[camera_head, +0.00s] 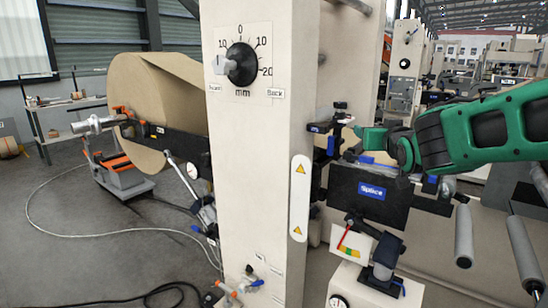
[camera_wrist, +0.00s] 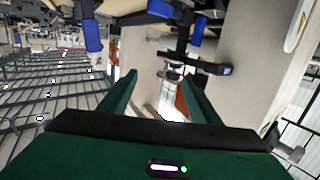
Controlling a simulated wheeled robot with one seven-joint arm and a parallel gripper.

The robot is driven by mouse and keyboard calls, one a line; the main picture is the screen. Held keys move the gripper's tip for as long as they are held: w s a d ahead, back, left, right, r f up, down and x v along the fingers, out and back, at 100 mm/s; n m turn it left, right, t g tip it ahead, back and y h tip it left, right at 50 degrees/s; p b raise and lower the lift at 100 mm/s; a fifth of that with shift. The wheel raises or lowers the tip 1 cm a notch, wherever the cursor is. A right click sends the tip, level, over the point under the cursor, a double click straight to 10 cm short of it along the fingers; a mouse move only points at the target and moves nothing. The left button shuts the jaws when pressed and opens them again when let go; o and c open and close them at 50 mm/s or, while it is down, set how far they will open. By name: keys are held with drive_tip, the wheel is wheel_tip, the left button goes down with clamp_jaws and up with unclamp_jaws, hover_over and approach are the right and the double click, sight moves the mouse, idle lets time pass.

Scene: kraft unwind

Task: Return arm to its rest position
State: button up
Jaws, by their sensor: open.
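My green arm (camera_head: 470,135) reaches in from the right in the head view. My gripper (camera_head: 366,136) is at its left end, just above the black splice unit (camera_head: 375,195) with the blue "Splice" label. In the wrist view my gripper (camera_wrist: 158,76) shows two green fingers spread apart with nothing between them. Beyond the fingers are a black bracket (camera_wrist: 195,65) and a pale machine surface. The head view does not show clearly whether the gripper touches anything.
A pale column (camera_head: 255,160) with a mm dial (camera_head: 241,64) stands left of the splice unit. A large kraft roll (camera_head: 150,105) is behind it on the left. Grey rollers (camera_head: 464,235) stand at the lower right, under my arm. A cable (camera_head: 110,233) crosses the floor.

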drive_tip(key=s+d+f+m+g+h, duration=0.1)
drive_tip(key=s+d+f+m+g, duration=0.1)
drive_tip(key=s+d+f+g, duration=0.5)
drive_tip(key=s+d+f+m+g+h, duration=0.2)
drive_tip(key=s+d+f, duration=0.65)
drive_tip(key=s, duration=0.35)
drive_tip(key=s+a+f+m+g+y, duration=0.1)
drive_tip(key=s+f+g+y, duration=0.1)
drive_tip(key=s, duration=1)
drive_tip(key=s+a+f+m+g+y, duration=0.1)
drive_tip(key=s+f+g, duration=0.4)
drive_tip(key=s, duration=0.6)
drive_tip(key=shift+s+f+g+y, duration=0.3)
drive_tip(key=shift+s+f+y, duration=0.1)
drive_tip(key=shift+f+y, duration=0.15)
